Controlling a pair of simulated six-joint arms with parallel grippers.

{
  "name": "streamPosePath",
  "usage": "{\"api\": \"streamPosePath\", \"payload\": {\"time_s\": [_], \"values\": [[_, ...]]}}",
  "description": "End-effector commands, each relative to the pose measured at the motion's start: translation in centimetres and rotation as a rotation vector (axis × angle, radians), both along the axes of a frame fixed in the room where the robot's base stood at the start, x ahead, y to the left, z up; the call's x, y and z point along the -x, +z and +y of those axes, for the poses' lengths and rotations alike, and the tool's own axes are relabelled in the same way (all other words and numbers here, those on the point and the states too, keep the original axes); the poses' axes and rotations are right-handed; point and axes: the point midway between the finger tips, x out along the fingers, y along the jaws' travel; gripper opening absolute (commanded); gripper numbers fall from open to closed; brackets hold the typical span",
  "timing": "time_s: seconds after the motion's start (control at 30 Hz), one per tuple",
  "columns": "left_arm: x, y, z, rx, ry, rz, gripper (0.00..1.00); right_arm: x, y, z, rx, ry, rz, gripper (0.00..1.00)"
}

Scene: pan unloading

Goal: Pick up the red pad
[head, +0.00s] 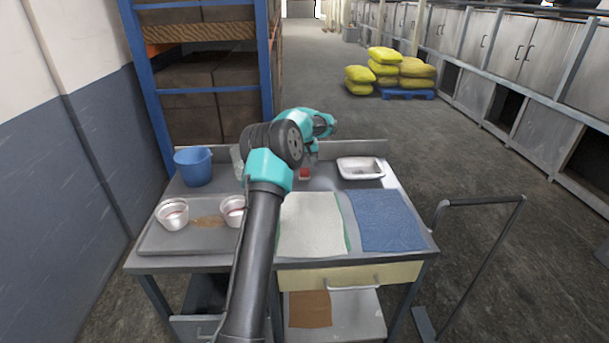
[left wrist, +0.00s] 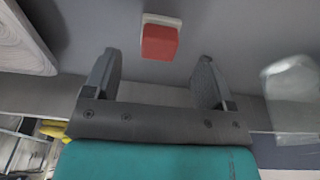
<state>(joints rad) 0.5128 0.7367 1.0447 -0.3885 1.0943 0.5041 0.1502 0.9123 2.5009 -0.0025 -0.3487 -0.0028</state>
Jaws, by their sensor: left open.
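The red pad (head: 304,174) lies near the back of the metal table, partly hidden by my left arm. In the left wrist view the red pad (left wrist: 159,42) shows as a red block with a white part behind it. My left gripper (head: 312,157) is above the back of the table, close to the pad. In the left wrist view its two fingers (left wrist: 158,66) are apart and empty, with the pad lined up with the gap and just beyond the tips. My right gripper is in no view.
A white metal pan (head: 360,169) stands right of the pad. A clear container (left wrist: 292,85) is on the pad's other side. A blue bucket (head: 193,167), a grey tray (head: 165,240) with two white cups, a pale cloth (head: 311,224) and a blue cloth (head: 388,221) occupy the table.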

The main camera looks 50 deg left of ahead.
Motion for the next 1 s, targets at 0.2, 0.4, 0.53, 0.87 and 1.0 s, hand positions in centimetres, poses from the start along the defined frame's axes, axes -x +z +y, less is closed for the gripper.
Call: {"api": "streamPosePath", "payload": {"time_s": [0.2,0.4,0.53,0.87,1.0], "values": [[0.0,-0.2,0.0,0.001,0.000,0.001,0.78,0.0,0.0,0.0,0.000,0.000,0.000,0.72],[-0.2,-2.2,0.1,0.002,-0.001,0.003,0.78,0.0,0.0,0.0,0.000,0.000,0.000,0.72],[-0.4,-3.9,0.3,0.002,-0.001,0.003,0.78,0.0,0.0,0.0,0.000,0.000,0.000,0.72],[-0.5,-5.1,0.4,0.002,-0.001,-0.001,0.78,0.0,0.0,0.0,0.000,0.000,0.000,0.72],[-0.5,-5.1,0.4,0.002,-0.002,-0.001,0.78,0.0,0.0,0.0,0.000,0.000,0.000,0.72]]}}
